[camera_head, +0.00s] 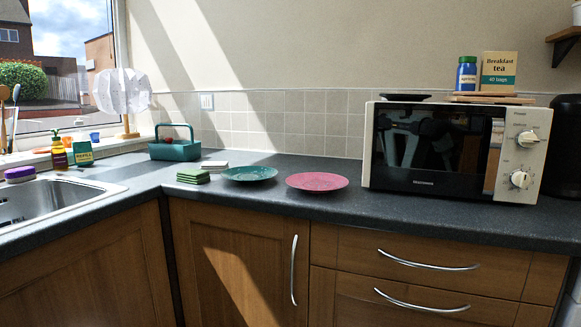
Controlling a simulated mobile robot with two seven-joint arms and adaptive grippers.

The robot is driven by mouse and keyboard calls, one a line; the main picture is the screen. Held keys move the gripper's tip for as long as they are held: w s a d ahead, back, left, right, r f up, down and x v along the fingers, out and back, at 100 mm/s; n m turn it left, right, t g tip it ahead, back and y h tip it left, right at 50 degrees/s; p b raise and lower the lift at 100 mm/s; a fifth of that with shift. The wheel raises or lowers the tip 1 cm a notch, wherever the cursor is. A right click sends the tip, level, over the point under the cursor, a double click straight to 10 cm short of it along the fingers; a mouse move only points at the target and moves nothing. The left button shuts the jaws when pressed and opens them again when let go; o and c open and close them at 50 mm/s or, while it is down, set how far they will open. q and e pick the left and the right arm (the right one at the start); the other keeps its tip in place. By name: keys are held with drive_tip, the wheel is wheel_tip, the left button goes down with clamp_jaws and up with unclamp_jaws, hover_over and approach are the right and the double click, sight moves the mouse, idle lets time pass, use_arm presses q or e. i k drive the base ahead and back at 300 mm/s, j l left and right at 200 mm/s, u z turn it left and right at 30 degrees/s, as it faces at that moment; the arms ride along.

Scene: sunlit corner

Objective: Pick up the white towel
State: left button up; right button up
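A small white folded stack (214,166), which looks like the white towel, lies flat on the dark counter (270,202) near the corner. It sits just behind and to the right of a green folded stack (193,176). A teal plate (249,174) is to its right and slightly in front. Neither of my grippers shows in the head view.
A teal caddy (173,143) stands behind the stacks to the left. A pink plate (317,181) and a microwave (455,150) are to the right. A sink (50,200) is at the left. The counter's front strip is clear.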

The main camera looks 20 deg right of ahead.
sight(212, 166)
drive_tip(key=z, duration=0.35)
drive_tip(key=u, duration=0.65)
drive_tip(key=i+l+u, duration=0.45)
drive_tip(key=u, duration=0.15)
